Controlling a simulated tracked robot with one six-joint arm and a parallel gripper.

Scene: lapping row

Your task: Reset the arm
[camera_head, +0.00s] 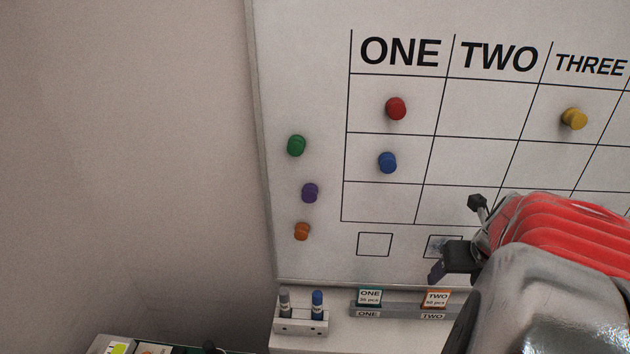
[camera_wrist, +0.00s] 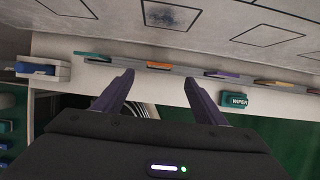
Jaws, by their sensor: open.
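My gripper (camera_wrist: 158,88) is open and empty in the wrist view, its two dark purple fingers spread below the whiteboard's card ledge. In the head view my gripper (camera_head: 436,272) shows in front of the board's lower part, near the small square under column TWO. My red and grey arm comes in from the right and hides the lower right of the whiteboard (camera_head: 300,60). Nothing is between the fingers.
Red (camera_head: 396,108), blue (camera_head: 387,162), yellow (camera_head: 574,118), green (camera_head: 296,145), purple (camera_head: 310,192) and orange (camera_head: 302,231) magnets are on the board. A marker holder (camera_head: 300,326) stands below, beside the ONE card (camera_head: 370,297) and TWO card (camera_head: 436,299). A wiper (camera_wrist: 235,100) shows right of my fingers.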

